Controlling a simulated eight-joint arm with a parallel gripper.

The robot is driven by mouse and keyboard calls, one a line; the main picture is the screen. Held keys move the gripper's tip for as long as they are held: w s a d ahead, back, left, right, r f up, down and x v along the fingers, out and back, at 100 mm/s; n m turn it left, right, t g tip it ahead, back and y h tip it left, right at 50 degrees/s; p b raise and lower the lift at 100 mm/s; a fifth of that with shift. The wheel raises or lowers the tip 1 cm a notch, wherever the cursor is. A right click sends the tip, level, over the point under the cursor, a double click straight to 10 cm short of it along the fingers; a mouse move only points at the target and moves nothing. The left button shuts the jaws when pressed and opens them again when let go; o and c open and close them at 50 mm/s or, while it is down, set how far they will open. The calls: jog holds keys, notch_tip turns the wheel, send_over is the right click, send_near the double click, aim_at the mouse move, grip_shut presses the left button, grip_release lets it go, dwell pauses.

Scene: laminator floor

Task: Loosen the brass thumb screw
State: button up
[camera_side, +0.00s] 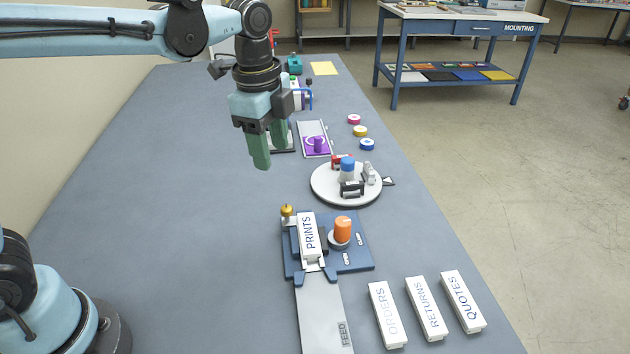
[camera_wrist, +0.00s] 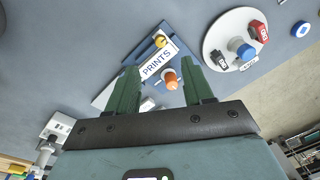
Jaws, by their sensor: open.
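The brass thumb screw (camera_side: 287,211) stands at the far left corner of a blue fixture plate (camera_side: 355,258) in the side view. It also shows in the wrist view (camera_wrist: 160,41), at the end of the white PRINTS block (camera_wrist: 159,60). That block lies on the fixture next to an orange knob (camera_side: 343,229). My gripper (camera_side: 270,157) has green fingers, open and empty, pointing down above the table. It is above and beyond the screw in the side view, clear of it. In the wrist view the fingers (camera_wrist: 164,82) frame the orange knob, with the screw farther off.
A white turntable (camera_side: 330,197) with small stamps stands beyond the fixture. White ORDERS (camera_side: 387,315), RETURNS (camera_side: 426,308) and QUOTES (camera_side: 463,301) blocks lie near the right edge. A grey FEED strip (camera_side: 322,315) runs from the fixture. The table left of the fixture is clear.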

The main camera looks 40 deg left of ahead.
aim_at(286, 208)
jog(key=f+m, duration=0.1)
jog(key=f, duration=0.3)
jog(key=w+f, duration=0.1)
jog(key=f, duration=0.3)
jog(key=d+f+m+g, duration=0.1)
jog(key=f, duration=0.3)
jog(key=shift+w+d+f+m, duration=0.1)
jog(key=shift+w+f+m, duration=0.1)
jog(key=shift+f+m, duration=0.1)
jog(key=shift+c, duration=0.3)
grip_shut()
